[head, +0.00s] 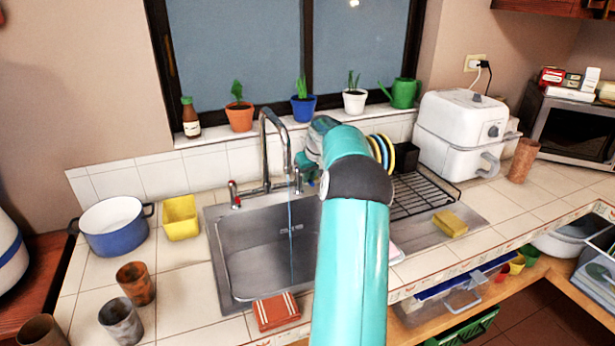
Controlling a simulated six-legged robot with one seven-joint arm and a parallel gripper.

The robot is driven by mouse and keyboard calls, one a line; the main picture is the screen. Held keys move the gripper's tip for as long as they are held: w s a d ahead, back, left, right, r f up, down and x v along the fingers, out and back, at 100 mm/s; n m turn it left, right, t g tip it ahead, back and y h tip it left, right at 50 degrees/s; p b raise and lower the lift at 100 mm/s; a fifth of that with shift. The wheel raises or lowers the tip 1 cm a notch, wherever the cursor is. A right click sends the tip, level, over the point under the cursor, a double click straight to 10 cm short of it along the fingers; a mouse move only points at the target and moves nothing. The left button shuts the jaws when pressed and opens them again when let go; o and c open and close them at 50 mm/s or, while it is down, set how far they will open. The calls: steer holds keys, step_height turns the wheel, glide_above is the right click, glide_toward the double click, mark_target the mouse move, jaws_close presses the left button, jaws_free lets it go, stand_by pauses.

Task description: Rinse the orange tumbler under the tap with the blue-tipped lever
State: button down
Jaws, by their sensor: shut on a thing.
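The orange tumbler (135,283) stands upright on the tiled counter left of the sink (262,250). The chrome tap (264,150) arches over the sink, and a thin stream of water (291,235) falls from its spout into the basin. A lever with a red tip (233,189) is at the tap's left. The chrome lever at the tap's right (298,182) is mostly covered by my gripper (307,170). My gripper is shut there; my arm hides most of its fingers and the lever's blue tip. The tumbler is well away from my gripper.
A grey tumbler (121,319) and a brown one (40,331) stand near the orange one. A yellow tub (181,217) and blue pot (114,230) are behind. A folded red cloth (275,311) lies at the sink's front. A dish rack (420,195) and sponge (450,223) are right.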

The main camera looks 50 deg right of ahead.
steer(key=shift+s+d+n, duration=0.15)
steer(key=shift+d+n, duration=0.4)
steer(key=shift+n, duration=0.35)
steer(key=c, duration=1.4)
jaws_free()
steer(key=shift+c, duration=0.2)
steer(key=shift+r, duration=0.1)
steer(key=v, duration=1.3)
steer(key=shift+s+d+r, duration=0.2)
steer(key=shift+s+r, duration=0.05)
steer(key=shift+s, duration=0.1)
